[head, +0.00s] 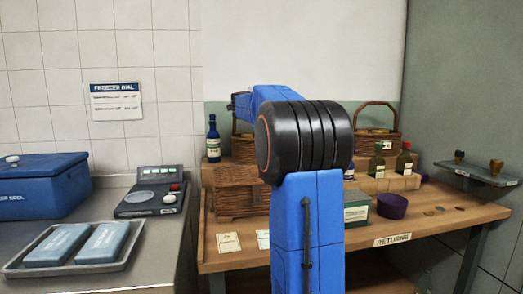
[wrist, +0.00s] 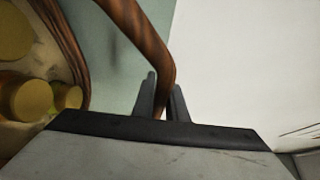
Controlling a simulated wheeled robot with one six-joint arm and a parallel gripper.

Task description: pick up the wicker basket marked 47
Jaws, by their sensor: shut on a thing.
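In the wrist view my gripper (wrist: 163,80) is shut on a brown wicker handle (wrist: 143,32), which passes between the two fingers. In the head view my own arm hides the gripper. A wicker basket (head: 243,128) shows partly behind my arm at the back of the wooden bench. A second wicker basket (head: 378,137) with an arched handle and a pale label stands farther right. I cannot read the number 47 on either basket, and the head view does not show which one I hold.
A dark blue bottle (head: 213,138) stands left of my arm. Two dark bottles (head: 404,160) and a purple bowl (head: 393,206) are on the right of the bench (head: 445,215). On the left counter are a scale (head: 152,199), a tray (head: 60,270) and a blue cool box (head: 42,185).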

